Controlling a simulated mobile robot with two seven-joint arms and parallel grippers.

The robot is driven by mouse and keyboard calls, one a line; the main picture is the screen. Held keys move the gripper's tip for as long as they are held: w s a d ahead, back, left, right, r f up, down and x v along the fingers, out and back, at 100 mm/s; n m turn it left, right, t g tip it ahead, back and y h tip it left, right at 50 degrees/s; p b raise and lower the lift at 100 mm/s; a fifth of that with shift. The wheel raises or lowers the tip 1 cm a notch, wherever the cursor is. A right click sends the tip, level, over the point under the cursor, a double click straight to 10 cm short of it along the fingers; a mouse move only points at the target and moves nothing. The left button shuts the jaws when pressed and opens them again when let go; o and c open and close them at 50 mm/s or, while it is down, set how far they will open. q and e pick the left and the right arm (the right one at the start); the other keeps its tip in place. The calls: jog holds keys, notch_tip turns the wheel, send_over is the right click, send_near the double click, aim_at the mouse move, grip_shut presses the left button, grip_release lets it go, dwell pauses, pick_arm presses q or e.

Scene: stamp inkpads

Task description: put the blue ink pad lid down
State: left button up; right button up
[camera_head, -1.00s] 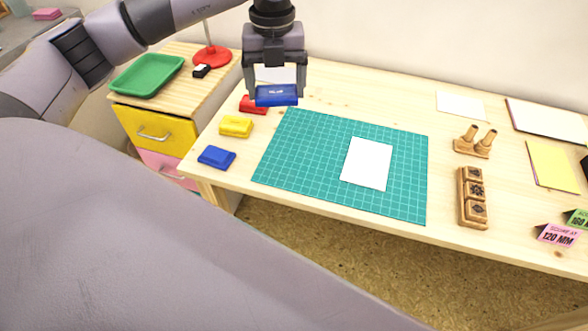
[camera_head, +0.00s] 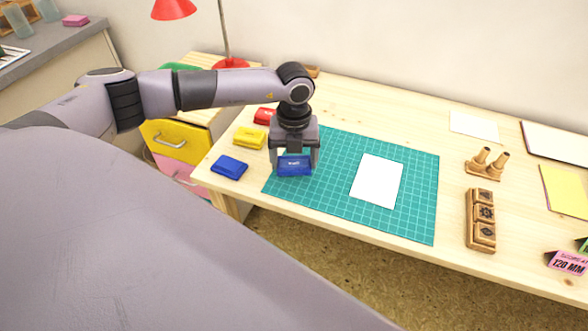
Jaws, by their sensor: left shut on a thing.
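My left gripper (camera_head: 294,168) points down over the left part of the green cutting mat (camera_head: 330,212). It is shut on the blue ink pad lid (camera_head: 295,167), which lies between its fingers. I cannot tell whether the lid touches the mat or hangs just above it. A blue ink pad (camera_head: 229,167) sits on the wooden table to the left of the mat. My right gripper is not in view.
A yellow ink pad (camera_head: 249,138) and a red one (camera_head: 264,116) stand behind the blue pad. White paper (camera_head: 377,181) lies on the mat. A wooden stamp tray (camera_head: 481,221) and a stamp holder (camera_head: 485,165) stand at right. Bare table lies behind the mat.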

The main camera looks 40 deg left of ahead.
aim_at(294, 163)
pick_arm(q)
jog(key=shift+f, duration=2.25)
jog(key=shift+f, duration=0.2)
jog(key=o, duration=0.9)
jog(key=shift+c, duration=0.2)
jog(key=shift+r, duration=0.15)
